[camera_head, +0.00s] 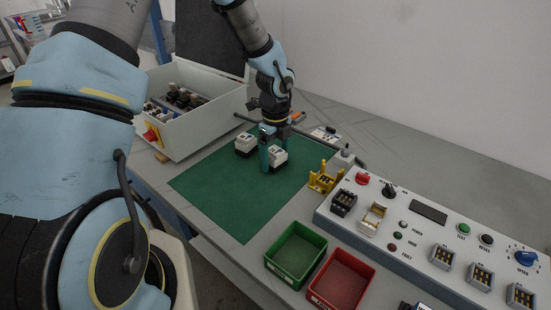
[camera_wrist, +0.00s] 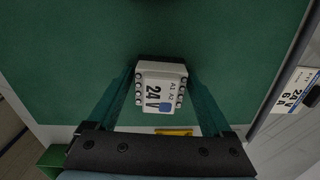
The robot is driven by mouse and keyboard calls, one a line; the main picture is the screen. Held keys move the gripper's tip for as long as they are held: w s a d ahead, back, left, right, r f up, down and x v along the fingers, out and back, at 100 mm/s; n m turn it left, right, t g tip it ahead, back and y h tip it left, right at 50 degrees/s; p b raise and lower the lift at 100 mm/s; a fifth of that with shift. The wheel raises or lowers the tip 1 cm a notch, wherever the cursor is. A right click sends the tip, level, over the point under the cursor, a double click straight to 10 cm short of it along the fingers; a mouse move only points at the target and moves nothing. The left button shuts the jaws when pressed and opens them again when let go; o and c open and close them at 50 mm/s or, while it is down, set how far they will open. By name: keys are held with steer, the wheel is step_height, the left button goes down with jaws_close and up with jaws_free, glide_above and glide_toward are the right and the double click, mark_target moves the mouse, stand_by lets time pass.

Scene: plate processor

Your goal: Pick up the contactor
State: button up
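The contactor (camera_wrist: 160,92) is a white block with a dark base, small screws along its sides and the marking "24 V". It is at the green mat in the head view (camera_head: 246,145), partly covered by a finger. My gripper (camera_head: 269,152) points down over it. In the wrist view my gripper (camera_wrist: 162,92) has its two teal fingers on opposite sides of the contactor, with the tips very close to it. Whether the fingers touch it is unclear. Contact between its underside and the mat is hidden.
A yellow holder (camera_head: 325,178), a green tray (camera_head: 296,250), a red tray (camera_head: 342,280) and the control panel (camera_head: 420,238) are at the right.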

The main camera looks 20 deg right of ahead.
steer(key=c, duration=1.2)
steer(key=shift+r, duration=0.1)
